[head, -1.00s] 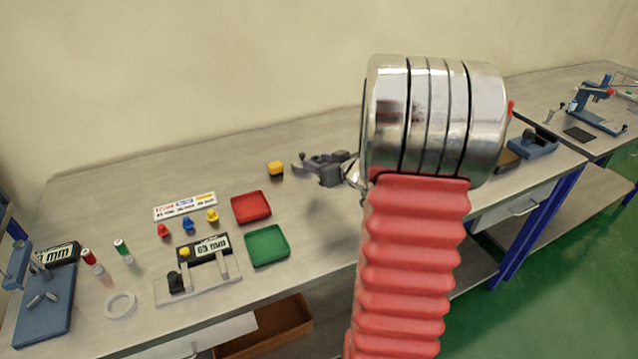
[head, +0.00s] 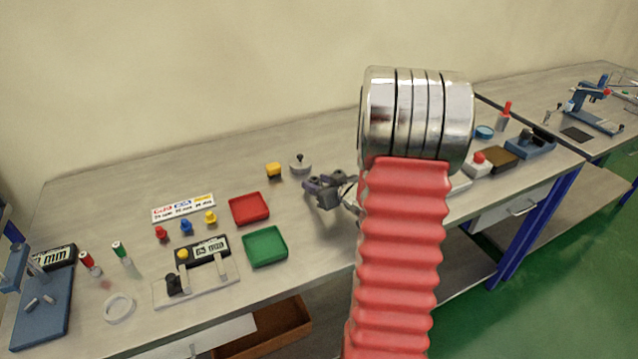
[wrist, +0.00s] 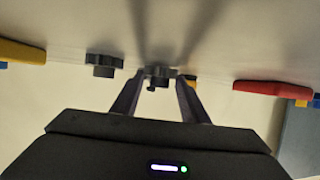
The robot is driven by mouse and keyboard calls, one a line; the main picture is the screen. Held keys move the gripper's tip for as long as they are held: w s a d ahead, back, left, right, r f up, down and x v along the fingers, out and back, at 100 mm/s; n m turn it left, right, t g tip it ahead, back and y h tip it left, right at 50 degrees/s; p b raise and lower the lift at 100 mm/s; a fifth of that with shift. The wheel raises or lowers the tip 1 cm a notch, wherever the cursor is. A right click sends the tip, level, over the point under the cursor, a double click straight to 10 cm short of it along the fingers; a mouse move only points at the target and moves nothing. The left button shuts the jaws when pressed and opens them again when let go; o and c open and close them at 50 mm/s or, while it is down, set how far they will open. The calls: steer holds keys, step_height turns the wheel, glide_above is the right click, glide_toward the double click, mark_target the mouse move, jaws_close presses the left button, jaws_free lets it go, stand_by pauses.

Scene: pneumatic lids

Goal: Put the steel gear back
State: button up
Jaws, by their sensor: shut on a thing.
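My gripper (head: 322,190) is over the middle of the bench, partly beside my red arm sleeve. In the wrist view my gripper (wrist: 160,78) has its two fingers on either side of a small dark toothed piece, which looks like the steel gear (wrist: 160,71); the fingers are shut on it. In the head view the gear cannot be made out clearly against the gripper. A round grey piece with a black knob (head: 300,167) stands on the bench just behind the gripper, apart from it. Another dark toothed-looking piece (wrist: 103,64) shows left of the fingers in the wrist view.
A red tray (head: 249,209) and a green tray (head: 265,247) lie left of the gripper. Several coloured pegs, a label plate (head: 183,208) and a gauge fixture (head: 195,277) stand farther left. My arm hides part of the right bench.

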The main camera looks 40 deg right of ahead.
steer(key=shift+f, duration=0.2)
steer(key=o, duration=1.3)
steer(key=shift+o, duration=0.2)
steer(key=shift+r, duration=0.1)
steer(key=v, duration=1.2)
